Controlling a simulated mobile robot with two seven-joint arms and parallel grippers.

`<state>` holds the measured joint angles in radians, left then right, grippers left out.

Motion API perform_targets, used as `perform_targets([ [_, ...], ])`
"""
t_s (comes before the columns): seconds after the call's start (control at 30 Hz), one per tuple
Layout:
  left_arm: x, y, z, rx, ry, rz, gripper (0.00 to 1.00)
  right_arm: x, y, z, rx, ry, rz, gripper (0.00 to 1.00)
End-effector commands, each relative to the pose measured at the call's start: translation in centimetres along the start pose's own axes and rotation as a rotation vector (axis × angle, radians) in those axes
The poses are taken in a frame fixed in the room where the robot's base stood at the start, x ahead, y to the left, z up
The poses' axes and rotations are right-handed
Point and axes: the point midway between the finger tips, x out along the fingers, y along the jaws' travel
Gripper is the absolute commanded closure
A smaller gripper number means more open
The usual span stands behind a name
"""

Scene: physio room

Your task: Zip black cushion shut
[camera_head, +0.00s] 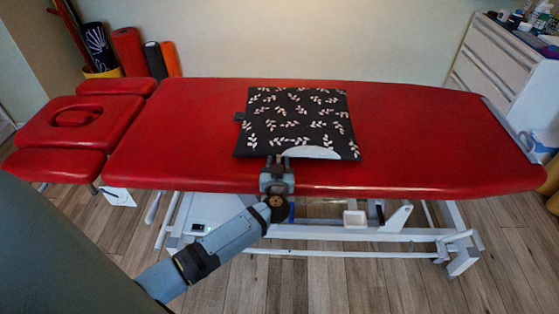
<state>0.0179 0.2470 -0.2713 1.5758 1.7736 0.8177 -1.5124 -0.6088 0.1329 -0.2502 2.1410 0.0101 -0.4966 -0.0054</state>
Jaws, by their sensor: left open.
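The black cushion (300,112) with a pale leaf pattern lies flat on the red treatment table (415,130). A whitish opening or patch (312,153) shows along its near edge. A small dark tab (239,116) sticks out from its left side. My left gripper (278,162) is open at the cushion's near edge, left of the pale patch. I cannot tell whether its fingers touch the cushion. No zip slider can be made out at this size. My right gripper is not in view.
The table top is clear to both sides of the cushion. Its headrest (72,124) is at the left. Rolls (128,52) stand in the back left corner. A white drawer cabinet (501,66) with bottles on top stands at the right.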

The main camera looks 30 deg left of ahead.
Motion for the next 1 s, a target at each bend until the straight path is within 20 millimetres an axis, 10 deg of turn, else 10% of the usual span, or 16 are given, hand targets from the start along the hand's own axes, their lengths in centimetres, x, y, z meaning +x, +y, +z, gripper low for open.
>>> perform_targets([
  [0.37, 0.1, 0.0, -0.1, -0.001, 0.000, 0.000, 0.60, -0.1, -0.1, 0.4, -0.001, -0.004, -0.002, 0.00],
  [0.57, 0.1, 0.0, -0.1, -0.001, 0.000, 0.000, 1.00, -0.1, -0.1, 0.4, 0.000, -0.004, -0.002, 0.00],
  [1.0, 0.1, 2.3, -0.7, -0.002, -0.003, 0.000, 1.00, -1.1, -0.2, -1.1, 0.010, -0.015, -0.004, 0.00],
])
